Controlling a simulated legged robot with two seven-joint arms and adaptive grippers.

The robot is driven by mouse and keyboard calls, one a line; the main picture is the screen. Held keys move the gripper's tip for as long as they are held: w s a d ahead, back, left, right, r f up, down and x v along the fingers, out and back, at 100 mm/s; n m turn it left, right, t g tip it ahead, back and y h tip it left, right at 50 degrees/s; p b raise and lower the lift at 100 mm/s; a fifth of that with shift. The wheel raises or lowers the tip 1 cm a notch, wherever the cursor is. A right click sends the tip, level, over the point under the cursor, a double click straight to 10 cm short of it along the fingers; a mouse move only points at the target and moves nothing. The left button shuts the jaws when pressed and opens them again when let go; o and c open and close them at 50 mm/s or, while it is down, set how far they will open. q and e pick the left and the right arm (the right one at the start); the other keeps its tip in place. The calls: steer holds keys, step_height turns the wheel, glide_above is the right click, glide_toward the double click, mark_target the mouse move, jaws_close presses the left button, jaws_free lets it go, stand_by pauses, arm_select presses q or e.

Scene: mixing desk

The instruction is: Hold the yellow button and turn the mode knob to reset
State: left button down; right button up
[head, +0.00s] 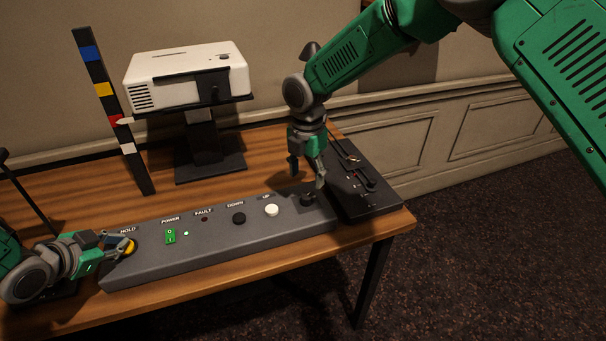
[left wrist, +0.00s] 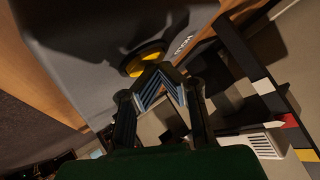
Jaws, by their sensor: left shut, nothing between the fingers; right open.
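The yellow button (head: 131,245) is at the left end of the grey control panel (head: 190,257), by the label HOLD. My left gripper (head: 122,245) is shut and empty, with its fingertips at the button. In the left wrist view the yellow button (left wrist: 143,63) shows just beyond the closed fingertips (left wrist: 152,72); I cannot tell whether it is pressed. The dark mode knob (head: 307,199) is at the panel's right end. My right gripper (head: 306,180) is open and points down above it, one finger close to the knob. The knob's label is hidden or too small to read.
Between them are a green power switch (head: 170,236) with a lit green light (head: 186,233), a dark fault light (head: 204,219), a black down button (head: 239,218) and a white up button (head: 272,210). A black slider box (head: 375,207) adjoins the right end. A white projector (head: 185,75) stands behind.

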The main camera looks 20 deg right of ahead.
arm_select(q)
step_height(320, 180, up, 7)
steer(key=p, duration=0.6)
arm_select(e)
step_height(320, 180, up, 6)
steer(key=shift+f, duration=0.1)
